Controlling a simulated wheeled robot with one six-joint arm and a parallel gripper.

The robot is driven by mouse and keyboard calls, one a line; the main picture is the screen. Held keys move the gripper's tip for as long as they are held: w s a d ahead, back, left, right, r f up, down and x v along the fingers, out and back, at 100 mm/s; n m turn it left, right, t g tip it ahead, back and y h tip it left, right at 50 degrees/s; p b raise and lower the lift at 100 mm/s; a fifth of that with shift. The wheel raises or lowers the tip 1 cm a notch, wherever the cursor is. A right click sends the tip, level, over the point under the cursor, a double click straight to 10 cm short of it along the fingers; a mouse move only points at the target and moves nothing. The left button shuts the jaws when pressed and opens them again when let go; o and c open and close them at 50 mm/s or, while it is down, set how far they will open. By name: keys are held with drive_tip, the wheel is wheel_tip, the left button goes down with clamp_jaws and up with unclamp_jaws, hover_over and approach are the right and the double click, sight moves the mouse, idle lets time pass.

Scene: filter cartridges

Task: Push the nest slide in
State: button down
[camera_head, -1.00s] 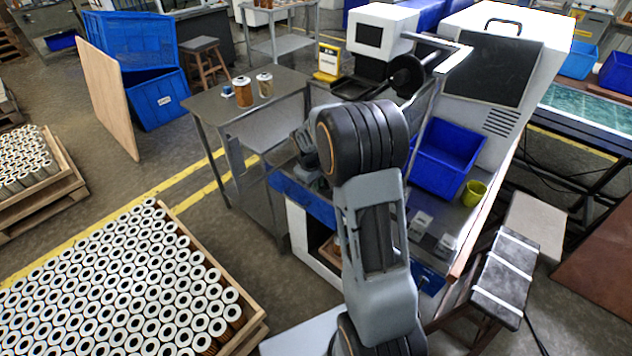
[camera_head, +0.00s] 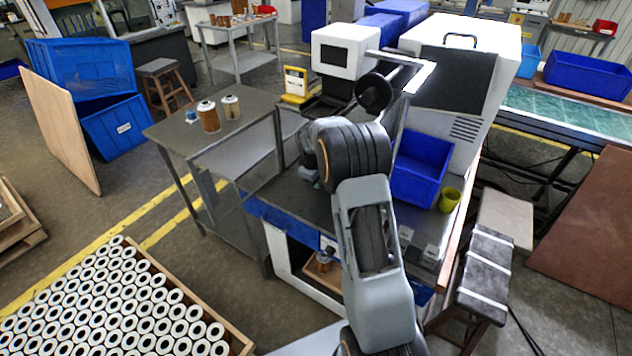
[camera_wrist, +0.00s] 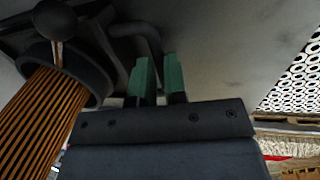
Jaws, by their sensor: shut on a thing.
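In the wrist view my gripper (camera_wrist: 158,78) has two green fingers closed around a dark bent bar (camera_wrist: 138,32), which looks like the handle of the nest slide. The contact itself is mostly hidden. Left of the fingers, a brown pleated filter cartridge (camera_wrist: 40,125) sits with its end in a dark round cup (camera_wrist: 98,82). A dark ball knob (camera_wrist: 55,18) on a thin stem overlaps that cup. In the head view my arm's end reaches over the workbench (camera_head: 285,217), and the fingers and slide are hidden or too small to make out.
A blue bin (camera_head: 420,172) and a yellow-green cup (camera_head: 449,199) stand on the bench right of my arm. A white machine (camera_head: 480,40) rises behind. A side table (camera_head: 255,110) with two cartridges stands left. A pallet (camera_head: 240,340) of cartridges lies front left; open floor separates them.

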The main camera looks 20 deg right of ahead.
drive_tip(key=c, duration=1.2)
unclamp_jaws()
drive_tip(key=shift+o, duration=0.2)
drive_tip(key=shift+a, duration=0.1)
